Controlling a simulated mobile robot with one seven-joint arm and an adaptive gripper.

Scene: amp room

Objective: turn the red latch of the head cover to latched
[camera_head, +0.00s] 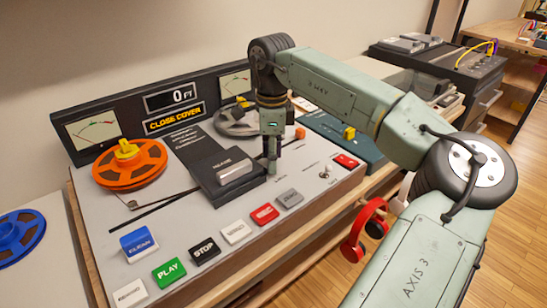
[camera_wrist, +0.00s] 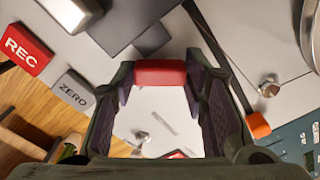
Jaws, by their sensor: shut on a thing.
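The red latch (camera_wrist: 160,73) shows in the wrist view as a short red bar between the fingertips of my gripper (camera_wrist: 160,78). My gripper is shut on it. In the head view my gripper (camera_head: 271,166) points down at the deck, just right of the dark head cover (camera_head: 212,158) with its silver block (camera_head: 237,172). The latch is hidden behind the fingers there, so its angle against its marks cannot be told. The deck's display (camera_head: 174,118) reads "CLOSE COVER".
An orange reel (camera_head: 130,163) sits at the deck's left and a grey reel (camera_head: 237,120) behind my gripper. Push buttons, including red REC (camera_head: 265,213), line the front. A small toggle switch (camera_head: 324,171) stands right of my gripper. Red headphones (camera_head: 355,235) hang at the front edge.

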